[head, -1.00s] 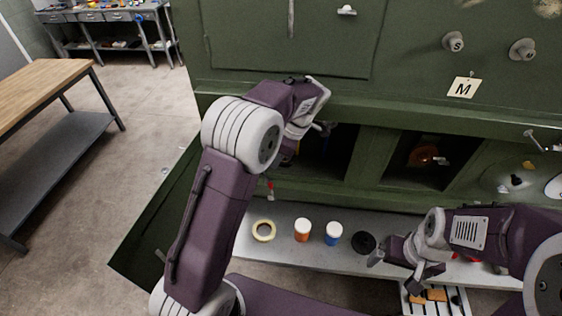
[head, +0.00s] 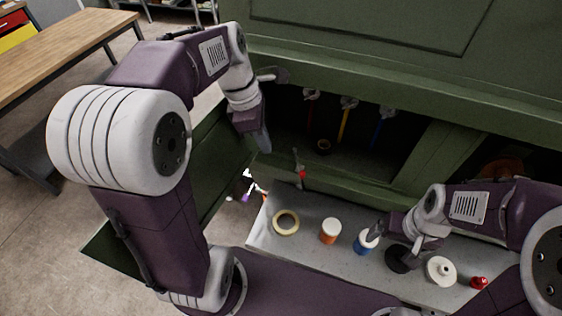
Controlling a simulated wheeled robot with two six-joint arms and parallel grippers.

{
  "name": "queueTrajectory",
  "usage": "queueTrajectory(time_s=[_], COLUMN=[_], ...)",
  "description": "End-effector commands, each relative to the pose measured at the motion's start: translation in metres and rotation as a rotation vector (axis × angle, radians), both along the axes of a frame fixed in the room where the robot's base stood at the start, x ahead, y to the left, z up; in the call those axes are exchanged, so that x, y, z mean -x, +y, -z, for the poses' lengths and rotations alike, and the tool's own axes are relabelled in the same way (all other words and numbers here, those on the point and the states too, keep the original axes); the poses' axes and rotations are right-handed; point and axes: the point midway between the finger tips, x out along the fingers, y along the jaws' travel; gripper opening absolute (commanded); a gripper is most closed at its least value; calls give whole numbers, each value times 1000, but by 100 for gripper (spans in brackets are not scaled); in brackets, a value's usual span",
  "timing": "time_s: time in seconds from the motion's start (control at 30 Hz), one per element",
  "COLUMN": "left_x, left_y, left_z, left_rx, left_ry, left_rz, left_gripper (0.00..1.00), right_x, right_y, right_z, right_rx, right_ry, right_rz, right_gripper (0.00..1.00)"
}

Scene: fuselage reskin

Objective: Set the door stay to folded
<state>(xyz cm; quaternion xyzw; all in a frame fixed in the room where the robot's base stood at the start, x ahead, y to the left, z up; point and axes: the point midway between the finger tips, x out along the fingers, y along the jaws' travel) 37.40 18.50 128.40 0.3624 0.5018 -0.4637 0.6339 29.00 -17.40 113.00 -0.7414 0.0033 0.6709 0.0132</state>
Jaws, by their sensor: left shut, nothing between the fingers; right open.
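A green door panel (head: 212,165) stands open at the left of the compartment. A small red-marked lever (head: 301,174) stands at the compartment's lower left edge; I cannot tell whether it is part of the door stay. The stay is not clearly visible, and my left arm hides part of the door. My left gripper (head: 262,138) is shut and empty, pointing down at the left side of the compartment opening, near the door's inner edge. My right gripper (head: 394,243) is open and empty above the shelf, near a blue jar (head: 364,245) and a black roll (head: 399,262).
The grey shelf (head: 262,232) also holds a yellow tape ring (head: 286,222), an orange jar (head: 330,237), a white spool (head: 441,270) and a red item (head: 479,283). Red, yellow and blue-handled tools hang inside the dark compartment. A wooden workbench (head: 65,48) stands far left.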

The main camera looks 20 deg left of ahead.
Motion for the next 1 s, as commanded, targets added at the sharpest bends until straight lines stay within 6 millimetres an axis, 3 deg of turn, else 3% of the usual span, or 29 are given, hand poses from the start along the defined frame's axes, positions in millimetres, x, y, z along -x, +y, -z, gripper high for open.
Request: queueTrajectory(time_s=[0.43, 0.9, 1.0], left_x=[1, -4, -11], left_y=[-2, -25, -42], left_z=[6, 98, 94], left_rx=[10, 9, 7], left_ry=[-3, 2, -3], left_rz=[-2, 0, 3], left_gripper=[0, 0, 0], right_x=[0, 0, 0], right_y=[0, 0, 0], right_z=[0, -2, -13], right_rx=[0, 0, 0], right_ry=[0, 0, 0], right_rz=[0, 0, 0], right_gripper=[93, 93, 93])
